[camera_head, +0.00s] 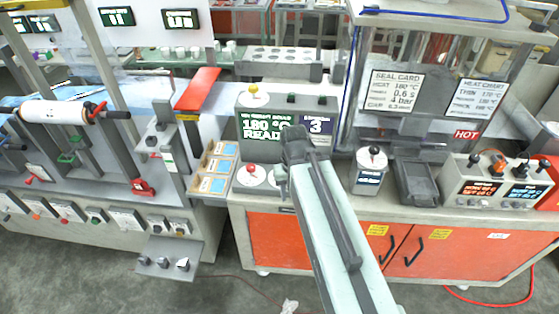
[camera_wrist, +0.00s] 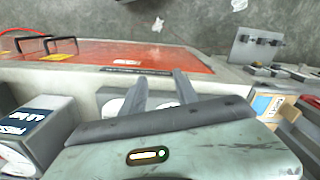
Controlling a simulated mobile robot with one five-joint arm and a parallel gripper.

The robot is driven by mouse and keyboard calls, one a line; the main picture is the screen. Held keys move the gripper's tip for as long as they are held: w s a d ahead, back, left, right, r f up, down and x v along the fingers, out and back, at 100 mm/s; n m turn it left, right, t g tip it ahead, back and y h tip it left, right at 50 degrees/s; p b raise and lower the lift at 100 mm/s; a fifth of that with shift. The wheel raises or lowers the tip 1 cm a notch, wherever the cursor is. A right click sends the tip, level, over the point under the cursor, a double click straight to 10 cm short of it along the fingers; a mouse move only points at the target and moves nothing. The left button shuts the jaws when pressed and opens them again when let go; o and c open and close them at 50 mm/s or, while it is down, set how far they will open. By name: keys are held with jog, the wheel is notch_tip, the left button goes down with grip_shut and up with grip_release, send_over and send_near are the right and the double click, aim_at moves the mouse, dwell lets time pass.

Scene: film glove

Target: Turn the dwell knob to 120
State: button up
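No label reading dwell is legible, so I cannot tell which knob it is. A control box (camera_head: 490,189) at the right has an orange display (camera_head: 482,188), a blue-toned display (camera_head: 523,195) and several knobs on top, including an orange-topped one (camera_head: 497,164) and a black one (camera_head: 520,171). My gripper (camera_head: 281,180) is at the bench's front edge, well left of that box, beside a red-knobbed white disc (camera_head: 252,173). In the wrist view my gripper (camera_wrist: 160,86) has its two fingers apart with nothing between them. The arm hides part of the bench.
A box with a black knob (camera_head: 374,154) and a pressure label stands right of my arm. A grey block (camera_head: 415,184) lies between it and the control box. A press frame with seal and heat cards (camera_head: 395,90) rises behind. A green display (camera_head: 265,131) stands behind my gripper.

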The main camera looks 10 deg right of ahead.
jog(key=o, duration=0.4)
jog(key=shift+w+r, duration=0.15)
jog(key=shift+w, duration=0.2)
jog(key=w+r+n+p, duration=0.2)
jog(key=w+n, duration=0.1)
jog(key=w, duration=0.1)
jog(key=w+r+n+p, duration=0.2)
jog(key=w+n, duration=0.1)
jog(key=w, duration=0.2)
jog(key=w+r+n+p, duration=0.1)
jog(key=w+n+p, duration=0.1)
jog(key=w, duration=0.2)
jog(key=shift+w+a+r+n, duration=0.1)
jog(key=shift+w+r+n, duration=0.3)
jog(key=shift+w, duration=0.1)
jog(key=shift+f+b, duration=0.35)
jog(key=shift+f, duration=0.05)
notch_tip(320, 180, down, 8)
jog(key=b, duration=0.7)
jog(key=shift+r, duration=0.35)
grip_shut()
